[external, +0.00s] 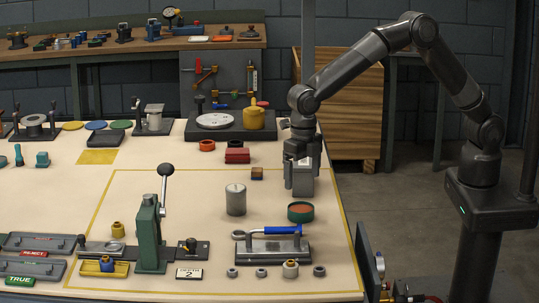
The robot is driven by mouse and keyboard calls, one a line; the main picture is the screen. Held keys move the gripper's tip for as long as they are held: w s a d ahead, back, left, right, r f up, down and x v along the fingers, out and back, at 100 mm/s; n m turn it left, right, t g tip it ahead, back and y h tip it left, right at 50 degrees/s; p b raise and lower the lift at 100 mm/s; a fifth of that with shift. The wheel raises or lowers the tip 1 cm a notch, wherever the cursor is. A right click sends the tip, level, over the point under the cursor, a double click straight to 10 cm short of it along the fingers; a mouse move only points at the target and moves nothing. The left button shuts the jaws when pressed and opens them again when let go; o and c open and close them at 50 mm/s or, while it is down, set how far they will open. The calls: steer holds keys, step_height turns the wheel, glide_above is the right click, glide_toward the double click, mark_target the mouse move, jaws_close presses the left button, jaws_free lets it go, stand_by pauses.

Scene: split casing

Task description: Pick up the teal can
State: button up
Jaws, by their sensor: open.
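A low, round dark teal-green can (300,216) with an orange-brown top or inside stands on the pale table near its right edge; it is the likeliest match for the teal can. My gripper (301,188) points down just behind and above the can, apart from it as far as this view shows. The gripper is open, and I see nothing held in it. Its fingertips are small here, so their exact height over the table is hard to tell.
A grey cylinder (235,200) stands left of the can. A tool with a blue handle (283,230) lies on a metal block in front. A small brown block (257,173) and red block (237,155) lie behind. A green lever press (150,235) stands left.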

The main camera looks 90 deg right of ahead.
glide_above(301, 210)
steer(key=f, duration=0.5)
steer(key=shift+a, duration=0.3)
steer(key=shift+d+f, duration=0.2)
steer(key=shift+f, duration=1.3)
steer(key=shift+d+f, duration=0.15)
steer(key=shift+f, duration=1.3)
steer(key=shift+c, duration=0.3)
steer(key=shift+r, duration=0.1)
steer(key=c, duration=1.3)
